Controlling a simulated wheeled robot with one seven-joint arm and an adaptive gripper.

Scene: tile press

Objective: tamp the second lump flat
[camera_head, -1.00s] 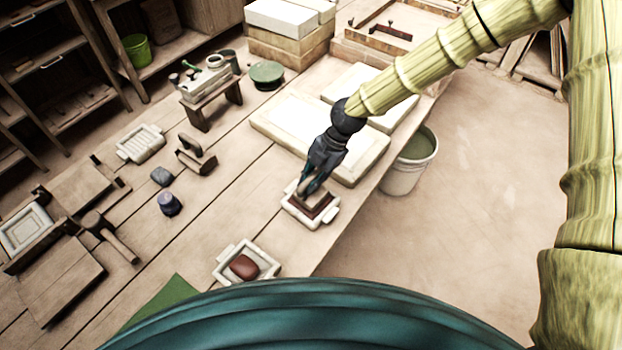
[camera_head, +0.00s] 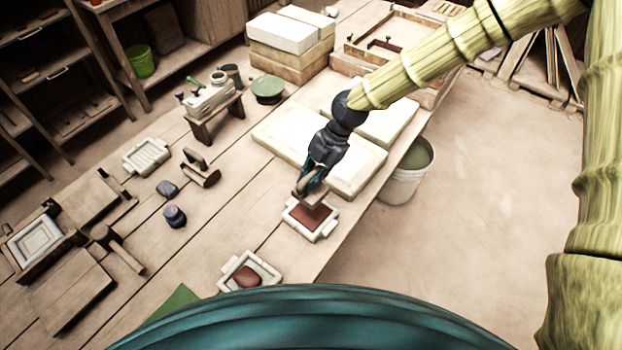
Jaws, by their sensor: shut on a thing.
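My gripper (camera_head: 306,184) is shut on a wooden tamper (camera_head: 313,196) and holds it over the back part of a white mould (camera_head: 325,230). The clay (camera_head: 308,216) in that mould looks flat and spread out to the walls. The tamper appears slightly above the clay, and its underside is hidden. A second white mould (camera_head: 229,272) stands nearer and to the left. The rounded red-brown lump (camera_head: 247,277) in it stands up in the middle, with bare mould floor around it. My own body hides part of this mould's near edge.
White plaster slabs (camera_head: 345,178) lie behind the gripper, and a bucket (camera_head: 403,180) stands on the floor past the table's right edge. The board between is mostly clear.

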